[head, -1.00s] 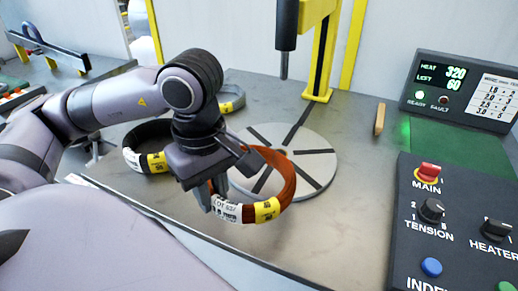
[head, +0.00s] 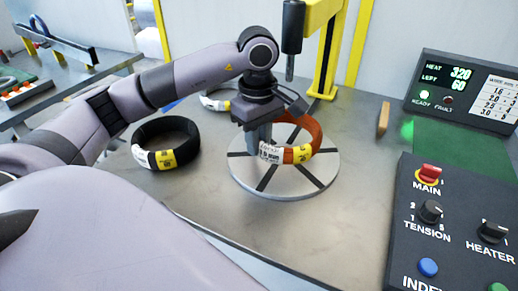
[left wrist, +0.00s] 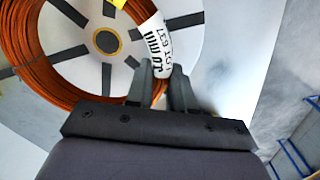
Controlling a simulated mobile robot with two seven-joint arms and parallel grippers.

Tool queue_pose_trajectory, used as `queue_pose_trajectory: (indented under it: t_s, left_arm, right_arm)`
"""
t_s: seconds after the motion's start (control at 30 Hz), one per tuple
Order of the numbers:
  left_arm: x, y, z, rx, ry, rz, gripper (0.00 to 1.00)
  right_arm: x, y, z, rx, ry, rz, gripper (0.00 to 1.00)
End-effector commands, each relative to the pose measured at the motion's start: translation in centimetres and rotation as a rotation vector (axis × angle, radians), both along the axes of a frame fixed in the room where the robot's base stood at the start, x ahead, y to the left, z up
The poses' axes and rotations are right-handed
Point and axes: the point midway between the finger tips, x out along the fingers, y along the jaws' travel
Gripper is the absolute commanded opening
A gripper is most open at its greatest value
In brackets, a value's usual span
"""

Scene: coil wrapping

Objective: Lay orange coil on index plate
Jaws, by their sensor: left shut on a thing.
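The orange coil (head: 313,135) has a white label and a yellow label. My left gripper (head: 262,148) is shut on its left side, by the white label. The coil is over the round grey index plate (head: 280,186) with dark radial slots; I cannot tell whether it touches the plate. In the left wrist view the coil (left wrist: 22,62) lies across the upper left, between the fingers (left wrist: 163,88), with the index plate (left wrist: 195,62) and its hub behind it. My right gripper is not seen.
A black coil (head: 140,134) lies on the table left of the plate, and a grey coil (head: 212,103) behind. A post with a dark spindle (head: 292,30) stands behind the plate. A control panel (head: 440,225) and display box (head: 465,90) are at the right.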

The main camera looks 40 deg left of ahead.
Motion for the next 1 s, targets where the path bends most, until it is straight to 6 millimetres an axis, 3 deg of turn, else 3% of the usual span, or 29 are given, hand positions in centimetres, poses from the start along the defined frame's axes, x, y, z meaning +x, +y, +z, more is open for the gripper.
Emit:
queue_pose_trajectory:
  t_s: [0.17, 0.43, 0.8, 0.83, 0.9, 1.0]
  left_arm:
    - [0.4, 0.1, -0.1, -0.001, -0.006, 0.0, 0.0]
    - [0.3, 0.1, -3.1, -0.002, -0.005, 0.001, 0.0]
    - [0.4, 0.1, -3.6, -0.002, -0.009, 0.001, 0.0]
    - [0.2, 0.1, -3.8, 0.0, -0.001, 0.0, 0.29]
    - [0.2, 0.1, -3.7, 0.0, 0.0, 0.0, 0.48]
    - [0.2, 0.1, -3.7, 0.0, 0.0, 0.0, 0.48]
  right_arm:
    - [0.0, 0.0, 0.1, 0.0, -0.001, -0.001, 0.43]
    - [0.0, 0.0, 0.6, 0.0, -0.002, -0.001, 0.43]
    - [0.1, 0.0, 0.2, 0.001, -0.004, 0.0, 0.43]
    - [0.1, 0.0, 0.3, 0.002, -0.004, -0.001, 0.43]
    - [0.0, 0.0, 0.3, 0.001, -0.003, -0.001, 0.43]
    - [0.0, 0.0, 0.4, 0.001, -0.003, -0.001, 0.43]
